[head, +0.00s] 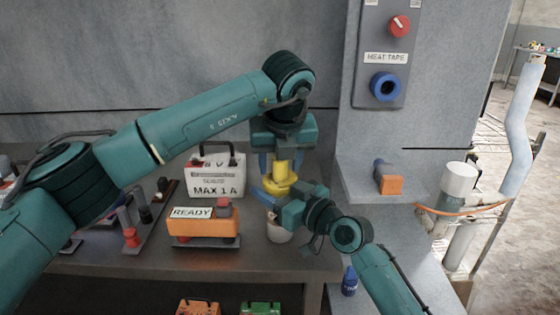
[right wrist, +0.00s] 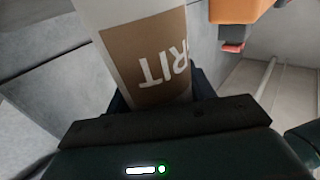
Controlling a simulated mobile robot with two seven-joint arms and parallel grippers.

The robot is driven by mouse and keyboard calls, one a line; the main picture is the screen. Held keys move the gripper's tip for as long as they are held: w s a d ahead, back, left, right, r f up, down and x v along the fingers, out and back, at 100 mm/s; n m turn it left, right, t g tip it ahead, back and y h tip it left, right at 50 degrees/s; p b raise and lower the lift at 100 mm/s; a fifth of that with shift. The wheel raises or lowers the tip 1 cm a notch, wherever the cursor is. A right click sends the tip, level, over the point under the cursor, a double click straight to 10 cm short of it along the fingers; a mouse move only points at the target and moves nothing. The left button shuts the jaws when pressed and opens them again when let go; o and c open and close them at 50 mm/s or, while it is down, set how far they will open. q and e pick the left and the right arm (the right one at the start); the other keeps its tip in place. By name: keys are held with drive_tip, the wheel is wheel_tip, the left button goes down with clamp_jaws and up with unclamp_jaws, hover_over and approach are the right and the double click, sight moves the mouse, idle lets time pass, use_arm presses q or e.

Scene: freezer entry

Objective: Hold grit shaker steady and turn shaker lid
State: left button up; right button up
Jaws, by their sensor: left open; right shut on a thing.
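The grit shaker (head: 279,232) stands upright at the table's front edge, a pale body with a yellow shaker lid (head: 281,184) on top. In the right wrist view the shaker (right wrist: 145,55) shows a brown label with part of the word GRIT, between the dark jaws. My right gripper (head: 274,205) is shut on the shaker's body from the right, and its arm hides much of the body. My left gripper (head: 281,168) points down from above, open, its blue fingers on either side of the lid's yellow upper part. Whether they touch it is unclear.
An orange READY box (head: 202,222) and a white MAX 1 A case (head: 216,174) stand left of the shaker. A wall panel (head: 386,58) with red and blue knobs is at right, above a grey ledge (head: 375,183). A blue bottle (head: 349,282) sits lower right.

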use_arm(q)
drive_tip(key=c, duration=1)
drive_tip(key=shift+m, duration=0.3)
drive_tip(key=m+h, duration=0.2)
drive_tip(key=m, duration=0.3)
drive_tip(key=shift+m, duration=0.3)
drive_tip(key=m+h, duration=0.1)
drive_tip(key=m, duration=0.1)
drive_tip(key=m+g+h, duration=0.1)
drive_tip(key=m, duration=0.2)
drive_tip(key=shift+g, duration=0.3)
drive_tip(key=m+g, duration=0.1)
drive_tip(key=m, duration=0.2)
drive_tip(key=m+g+h, duration=0.1)
drive_tip(key=m, duration=0.3)
drive_tip(key=shift+m, duration=0.3)
drive_tip(key=m+g, duration=0.1)
drive_tip(key=m, duration=0.2)
drive_tip(key=shift+m+g, duration=0.3)
drive_tip(key=shift+g, duration=0.1)
drive_tip(key=shift+m+g+y, duration=0.4)
drive_tip(key=shift+m+g, duration=0.3)
drive_tip(key=shift+m, duration=1.3)
